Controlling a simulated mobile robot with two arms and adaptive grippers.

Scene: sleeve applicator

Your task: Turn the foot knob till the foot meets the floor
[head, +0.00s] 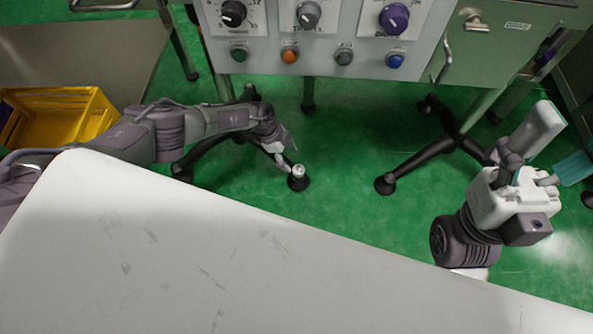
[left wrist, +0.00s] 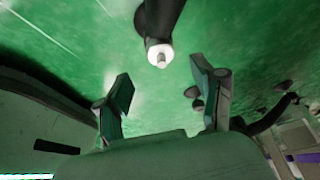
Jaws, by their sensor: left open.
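The foot knob (head: 298,171) is a small pale cap on top of a black foot (head: 298,184), at the end of a dark leg under the console. In the left wrist view the knob (left wrist: 160,55) shows as a white disc with a stub, beyond the fingertips and roughly centred between them. My left gripper (head: 280,143) is just up and left of the knob, apart from it; its open, empty fingers (left wrist: 161,88) show in the left wrist view. I cannot tell if the foot touches the floor. My right gripper (head: 556,150) is open and empty at the far right.
A console panel (head: 322,64) with knobs and coloured buttons stands above the legs. Another black foot (head: 385,185) stands to the right. A white surface (head: 180,260) fills the front, and a yellow crate (head: 100,112) is at left. Green floor (head: 340,160) between the legs is clear.

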